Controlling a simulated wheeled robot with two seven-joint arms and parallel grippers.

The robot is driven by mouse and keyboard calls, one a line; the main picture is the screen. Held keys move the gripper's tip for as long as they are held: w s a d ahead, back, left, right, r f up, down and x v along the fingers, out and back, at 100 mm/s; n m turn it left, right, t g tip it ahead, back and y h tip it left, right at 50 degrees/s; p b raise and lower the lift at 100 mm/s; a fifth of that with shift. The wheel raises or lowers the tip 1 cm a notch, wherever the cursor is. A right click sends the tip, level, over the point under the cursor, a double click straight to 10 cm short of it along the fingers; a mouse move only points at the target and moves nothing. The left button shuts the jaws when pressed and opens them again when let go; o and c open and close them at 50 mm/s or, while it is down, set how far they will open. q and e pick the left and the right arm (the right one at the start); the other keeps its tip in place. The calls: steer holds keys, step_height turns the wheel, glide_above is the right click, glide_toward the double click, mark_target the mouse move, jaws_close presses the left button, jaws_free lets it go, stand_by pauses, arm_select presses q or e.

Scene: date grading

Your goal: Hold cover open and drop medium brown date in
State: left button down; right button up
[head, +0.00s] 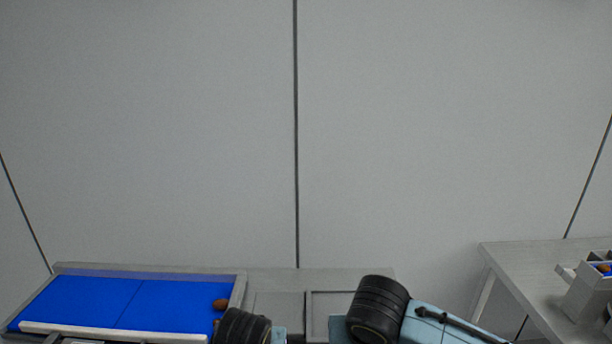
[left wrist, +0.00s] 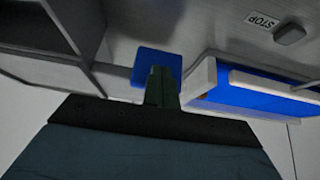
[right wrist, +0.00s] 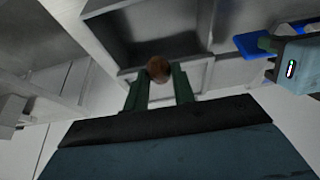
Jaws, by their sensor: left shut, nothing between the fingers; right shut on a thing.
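A brown date (right wrist: 158,68) is between the fingertips of my right gripper (right wrist: 160,86), which is shut on it. In the right wrist view the date appears in front of a dark, open compartment (right wrist: 150,28). My left gripper (left wrist: 162,82) is shut and empty. Its fingertips are at a flat blue tab (left wrist: 146,66), which also shows in the right wrist view (right wrist: 252,45). I cannot tell whether they touch it, or whether the tab belongs to the cover. In the head view only my arms show; the fingertips are out of frame.
A grey side table (head: 520,268) with a small divided box (head: 590,295) stands at right.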

steer(key=shift+f, duration=2)
steer(key=o, duration=1.3)
steer(key=shift+d, duration=0.1)
steer(key=shift+r, duration=0.1)
steer(key=shift+r, duration=3.95)
steer(key=shift+r, duration=0.1)
